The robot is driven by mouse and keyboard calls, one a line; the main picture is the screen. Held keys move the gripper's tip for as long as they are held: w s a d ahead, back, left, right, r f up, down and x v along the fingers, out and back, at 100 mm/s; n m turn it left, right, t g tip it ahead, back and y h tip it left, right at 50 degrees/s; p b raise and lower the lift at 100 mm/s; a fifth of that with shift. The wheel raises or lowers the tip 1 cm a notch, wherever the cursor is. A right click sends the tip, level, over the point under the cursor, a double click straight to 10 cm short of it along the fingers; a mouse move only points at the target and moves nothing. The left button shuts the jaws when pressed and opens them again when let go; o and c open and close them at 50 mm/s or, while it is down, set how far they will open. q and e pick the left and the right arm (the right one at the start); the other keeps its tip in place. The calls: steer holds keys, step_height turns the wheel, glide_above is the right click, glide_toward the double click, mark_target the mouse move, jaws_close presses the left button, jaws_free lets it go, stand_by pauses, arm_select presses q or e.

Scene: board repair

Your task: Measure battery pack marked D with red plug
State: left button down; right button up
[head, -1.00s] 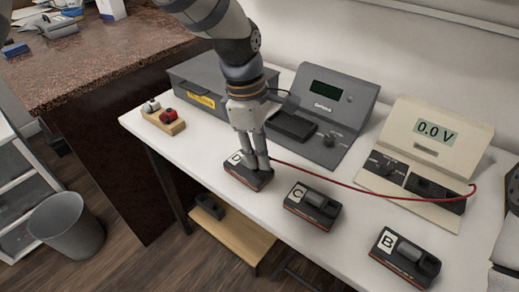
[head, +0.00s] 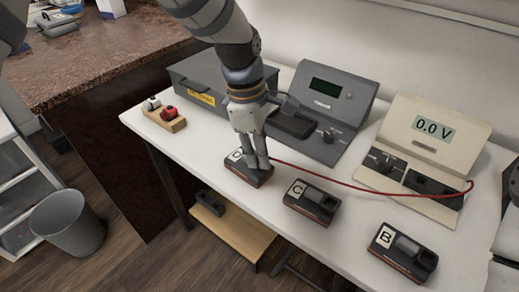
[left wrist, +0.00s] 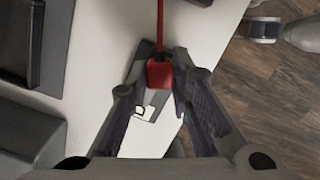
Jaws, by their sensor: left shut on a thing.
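My left gripper (head: 256,163) is shut on the red plug (left wrist: 159,74); its red cable runs up out of the left wrist view. In the head view the fingers hide the plug. The battery pack marked D (head: 240,171) is a dark block with a white label near the table's front edge. The gripper is right over it. In the left wrist view the plug overlaps the pack (left wrist: 141,77); I cannot tell whether it is seated. The cream meter (head: 433,127) reads 0.0 V. My right gripper is not in view.
Pack C (head: 312,202) and pack B (head: 404,254) lie to the right along the front edge. The red cable (head: 350,185) crosses the white table to the meter. A grey console (head: 322,105), a grey box (head: 190,93) and a wooden block (head: 176,124) stand behind.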

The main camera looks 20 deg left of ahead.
arm_select(q)
steer(key=shift+f, duration=0.5)
stand_by(0.7)
steer(key=c, duration=1.1)
jaws_free()
steer(key=shift+r, duration=0.15)
steer(key=shift+r+p, duration=0.75)
steer(key=shift+r, duration=1.6)
step_height(320, 180, up, 2)
steer(key=shift+r, duration=1)
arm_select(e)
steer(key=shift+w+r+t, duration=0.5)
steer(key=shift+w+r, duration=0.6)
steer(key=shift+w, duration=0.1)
